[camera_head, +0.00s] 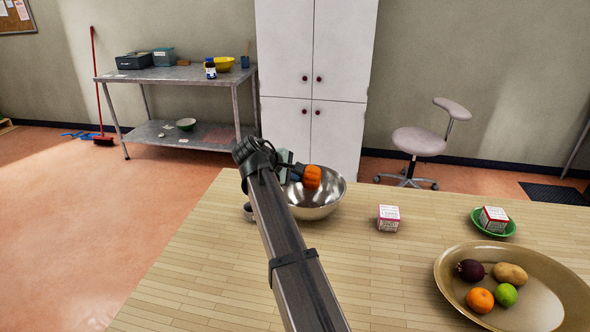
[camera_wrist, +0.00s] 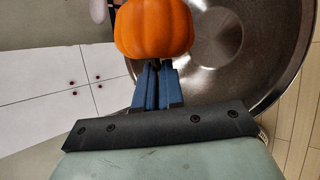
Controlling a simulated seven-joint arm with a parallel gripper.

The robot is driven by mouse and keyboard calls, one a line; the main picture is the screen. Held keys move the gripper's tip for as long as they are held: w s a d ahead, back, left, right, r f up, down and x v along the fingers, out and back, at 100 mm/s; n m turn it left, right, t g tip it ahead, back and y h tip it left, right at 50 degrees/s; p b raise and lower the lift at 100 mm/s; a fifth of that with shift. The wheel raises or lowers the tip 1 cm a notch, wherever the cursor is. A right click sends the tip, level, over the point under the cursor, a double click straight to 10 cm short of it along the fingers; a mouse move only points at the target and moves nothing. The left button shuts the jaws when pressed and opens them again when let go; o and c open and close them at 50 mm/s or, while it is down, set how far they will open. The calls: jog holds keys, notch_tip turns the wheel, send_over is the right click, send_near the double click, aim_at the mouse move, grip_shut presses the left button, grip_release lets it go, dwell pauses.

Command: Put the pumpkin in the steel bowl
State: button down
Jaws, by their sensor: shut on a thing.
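The small orange pumpkin (camera_head: 312,177) is at the tips of my gripper (camera_head: 298,173), over the steel bowl (camera_head: 333,198). My gripper is shut on the pumpkin. In the wrist view the pumpkin (camera_wrist: 154,28) sits at the ends of the blue fingers (camera_wrist: 154,85), with the shiny inside of the bowl (camera_wrist: 262,50) behind it. The bowl stands on the wooden table, and my arm hides part of its left side. Whether the pumpkin touches the bowl is not clear.
A small box (camera_head: 388,218) stands right of the bowl. Another box (camera_head: 493,219) is on a green plate (camera_head: 478,228). A large tan tray (camera_head: 451,290) holds several fruits and vegetables. A grey cup (camera_head: 248,212) is partly hidden behind my arm. The table's front middle is clear.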

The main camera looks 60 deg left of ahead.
jog(key=shift+f, duration=0.3)
jog(key=c, duration=1.2)
grip_release()
jog(key=shift+o, duration=0.2)
notch_tip(320, 180, up, 7)
